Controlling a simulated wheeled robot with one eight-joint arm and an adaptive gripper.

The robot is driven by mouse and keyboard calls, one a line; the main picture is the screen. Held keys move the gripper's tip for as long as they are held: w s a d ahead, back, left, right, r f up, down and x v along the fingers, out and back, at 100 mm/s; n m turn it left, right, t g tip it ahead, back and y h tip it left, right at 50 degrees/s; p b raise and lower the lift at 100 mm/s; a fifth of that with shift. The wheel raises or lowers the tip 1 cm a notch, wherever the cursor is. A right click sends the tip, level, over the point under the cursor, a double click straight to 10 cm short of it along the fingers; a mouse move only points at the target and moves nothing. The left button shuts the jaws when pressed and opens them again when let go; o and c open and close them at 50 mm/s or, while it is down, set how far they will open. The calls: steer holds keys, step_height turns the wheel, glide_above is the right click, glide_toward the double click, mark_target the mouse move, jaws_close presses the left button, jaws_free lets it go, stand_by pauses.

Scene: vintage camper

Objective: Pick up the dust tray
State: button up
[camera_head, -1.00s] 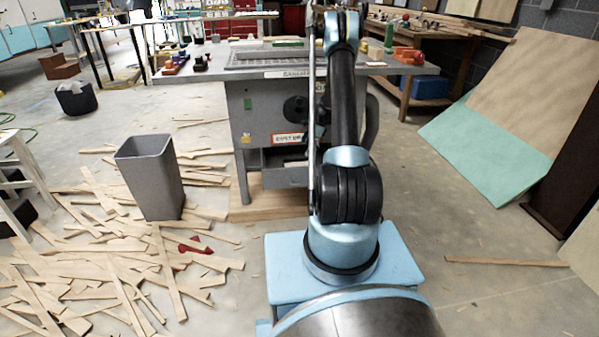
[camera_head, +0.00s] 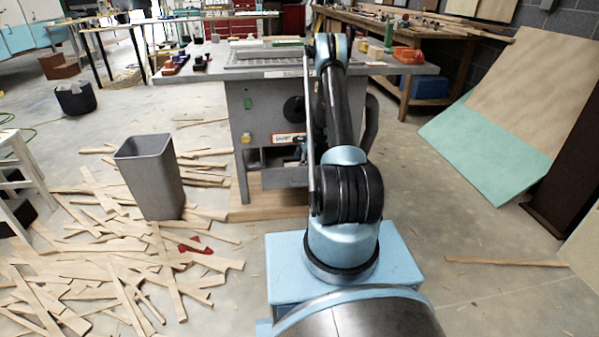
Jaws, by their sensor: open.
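A grey, drawer-like tray (camera_head: 285,177) sits low in the front of the grey sanding machine (camera_head: 238,130), under a labelled panel. I take it to be the dust tray; its right end is hidden behind my arm. My arm stands in front of the machine, bent at the top, and its far part is mostly hidden behind the near link. A small dark and pale part just above the tray's right end looks like my gripper (camera_head: 299,153). Its fingers are too small and covered to make out, and I cannot tell whether it touches the tray. No held object shows.
A grey bin (camera_head: 150,177) stands left of the machine among many wood scraps (camera_head: 110,275), with a red object (camera_head: 195,243) among them. Boards (camera_head: 480,150) lean at the right. The floor (camera_head: 480,230) right of my base is mostly clear, with one wood strip (camera_head: 507,262).

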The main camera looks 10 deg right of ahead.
steer(key=c, duration=0.9)
